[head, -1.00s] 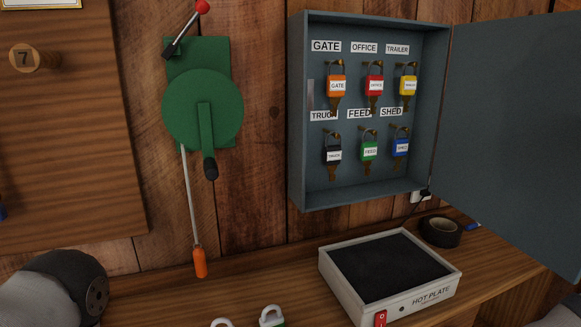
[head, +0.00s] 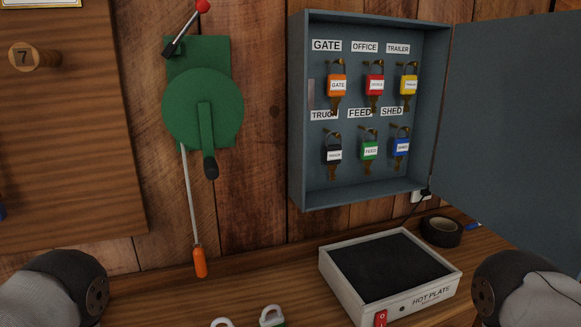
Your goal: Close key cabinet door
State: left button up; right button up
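The grey-blue key cabinet (head: 297,120) is on the plank wall at the upper right. Its door (head: 515,140) stands wide open, hinged on the right side and running out of the picture's right edge. Several tagged keys hang inside in two rows, among them an orange GATE key (head: 337,85) and a blue SHED key (head: 401,147). Parts of my two arms show at the lower left and lower right. Neither gripper is in the picture. The right arm part is below the door and left of its outer portion; I cannot tell whether they touch.
A hot plate (head: 328,272) with a red switch sits on the wooden bench (head: 150,300) below the cabinet. A black tape roll (head: 440,230) lies behind it. A green cranked device (head: 190,100) is on the wall at left, with an orange-handled tool (head: 200,262) hanging below.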

aim_at(507, 155)
jog(key=l+z, duration=0.25)
jog(key=l, duration=0.15)
jog(key=i+l+z, duration=0.25)
jog(key=l+z, duration=0.25)
jog(key=l, duration=0.2)
jog(key=i+l+z, duration=0.2)
jog(key=i+l+u, duration=0.2)
jog(key=u, duration=0.2)
jog(key=i+l+u, duration=0.15)
jog(key=l+u, duration=0.3)
jog(key=i+l+u, duration=0.15)
jog(key=u, duration=0.25)
jog(key=l+u, duration=0.85)
jog(key=j+z, duration=0.2)
jog(key=k+j+z, duration=0.2)
jog(key=j+z, duration=0.25)
jog(key=k+j+z, duration=0.25)
jog(key=z, duration=0.2)
jog(key=j, duration=0.1)
